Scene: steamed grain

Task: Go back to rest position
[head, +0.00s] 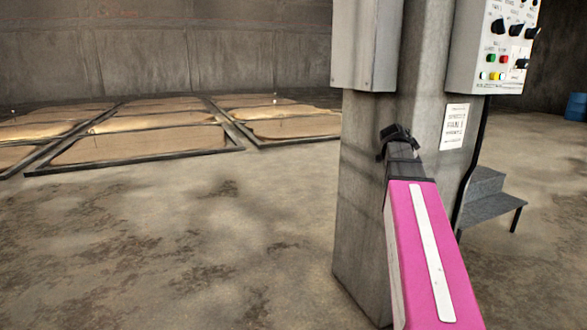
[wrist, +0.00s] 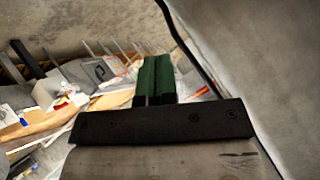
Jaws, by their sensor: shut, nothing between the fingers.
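My pink arm reaches up from the lower right in the head view. Its dark end with my gripper (head: 393,134) is in front of a concrete pillar (head: 362,210), and the fingers are hard to make out there. In the wrist view the two green fingers of my gripper (wrist: 155,78) are pressed together, with nothing between them. I cannot tell whether my gripper touches the pillar.
A control box (head: 487,75) with knobs and buttons and a paper notice (head: 454,126) are on the pillar. Grey steps (head: 485,197) stand to its right. Framed grain beds (head: 140,143) lie behind, left. The floor (head: 180,250) at left is clear. The wrist view shows distant clutter (wrist: 65,100).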

